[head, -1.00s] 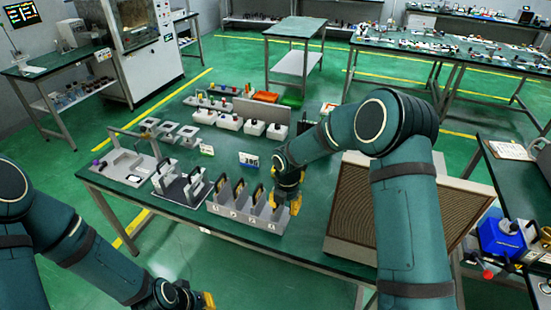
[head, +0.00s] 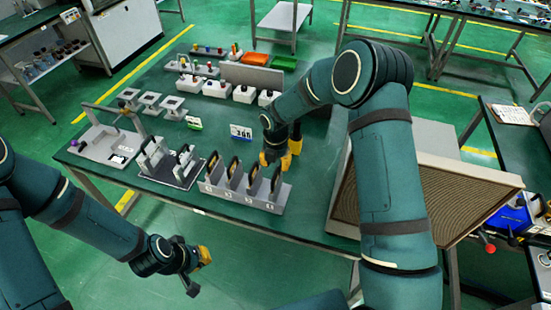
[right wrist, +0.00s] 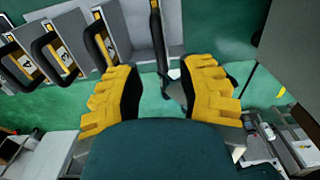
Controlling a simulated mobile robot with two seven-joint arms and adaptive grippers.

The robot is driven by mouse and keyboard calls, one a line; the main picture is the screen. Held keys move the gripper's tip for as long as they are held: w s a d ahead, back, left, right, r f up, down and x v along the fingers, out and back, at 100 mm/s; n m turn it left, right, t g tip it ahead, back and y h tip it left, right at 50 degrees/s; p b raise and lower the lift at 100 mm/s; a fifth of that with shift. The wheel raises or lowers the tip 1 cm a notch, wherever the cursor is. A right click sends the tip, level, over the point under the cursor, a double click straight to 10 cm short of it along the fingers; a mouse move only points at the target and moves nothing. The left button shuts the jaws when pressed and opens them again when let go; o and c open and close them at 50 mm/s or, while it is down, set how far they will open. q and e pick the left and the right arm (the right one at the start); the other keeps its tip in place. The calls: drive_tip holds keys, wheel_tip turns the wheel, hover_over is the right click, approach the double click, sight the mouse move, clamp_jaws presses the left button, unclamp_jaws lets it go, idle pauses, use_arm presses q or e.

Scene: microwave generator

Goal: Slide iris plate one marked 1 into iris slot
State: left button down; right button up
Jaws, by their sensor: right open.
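A grey rack (head: 232,197) near the table's front edge holds several upright iris plates with black loop handles. The leftmost plate (head: 212,163) stands at the rack's left end; the small slot labels are too small to read surely. A dark-based fixture (head: 165,172) with upright frames stands left of the rack; I cannot tell which part is the iris slot. My right gripper (head: 282,152) is open behind the rack's right end. In the right wrist view its yellow fingers (right wrist: 165,95) are spread, with a plate (right wrist: 157,40) seen edge-on ahead between them. My left gripper (head: 195,270) hangs in front of the table.
A large brown-faced panel (head: 430,195) stands right of my right arm. Behind the rack are a number card (head: 240,132), white boxes (head: 216,88), an orange tray (head: 254,58) and a green tray (head: 284,63). A grey fixture (head: 105,148) stands at the left.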

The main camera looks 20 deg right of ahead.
sight(275, 174)
wheel_tip(275, 174, down, 3)
drive_tip(key=shift+r+b, duration=0.1)
drive_tip(key=shift+b, duration=0.65)
drive_tip(key=shift+f+b, duration=1.35)
drive_tip(key=shift+f, duration=0.6)
clamp_jaws()
drive_tip(key=shift+w+r, duration=0.1)
drive_tip(key=shift+r, duration=0.05)
